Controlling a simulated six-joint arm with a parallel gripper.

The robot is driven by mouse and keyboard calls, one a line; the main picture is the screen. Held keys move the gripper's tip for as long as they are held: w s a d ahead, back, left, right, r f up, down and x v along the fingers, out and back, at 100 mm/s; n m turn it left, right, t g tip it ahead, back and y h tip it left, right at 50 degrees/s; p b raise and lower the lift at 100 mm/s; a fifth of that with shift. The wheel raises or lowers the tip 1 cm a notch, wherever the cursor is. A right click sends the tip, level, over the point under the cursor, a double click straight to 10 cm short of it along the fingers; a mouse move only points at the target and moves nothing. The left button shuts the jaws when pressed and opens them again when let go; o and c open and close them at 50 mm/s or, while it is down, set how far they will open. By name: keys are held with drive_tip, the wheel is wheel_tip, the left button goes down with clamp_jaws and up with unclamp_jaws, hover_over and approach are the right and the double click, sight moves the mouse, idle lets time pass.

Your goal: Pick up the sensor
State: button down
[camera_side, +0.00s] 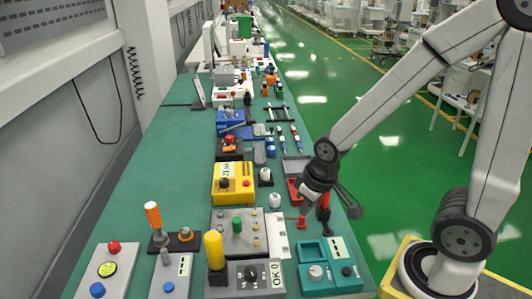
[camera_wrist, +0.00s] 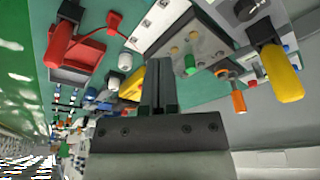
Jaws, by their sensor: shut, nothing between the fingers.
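My gripper (camera_wrist: 158,88) shows in the wrist view with its two dark fingers together and nothing between them. In the side view the end of my arm hangs over the right edge of the green bench, near a red tray (camera_side: 294,189) and a red hooked part (camera_side: 296,219); the fingertips are hard to make out there. No part is clearly recognisable as the sensor. Small white-capped pieces (camera_side: 275,201) stand left of the arm's end. In the wrist view the red tray (camera_wrist: 84,54) and a white-capped piece (camera_wrist: 125,62) lie up and left of the fingers.
The green bench (camera_side: 165,190) is crowded along its right side. A yellow box (camera_side: 230,186), a grey plate with a green knob (camera_side: 237,225), a yellow-handled grey box (camera_side: 214,248) and a teal box (camera_side: 322,273) stand near. The bench's left strip is mostly clear.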

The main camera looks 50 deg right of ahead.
idle(0.4)
drive_tip(key=shift+c, duration=2.3)
unclamp_jaws()
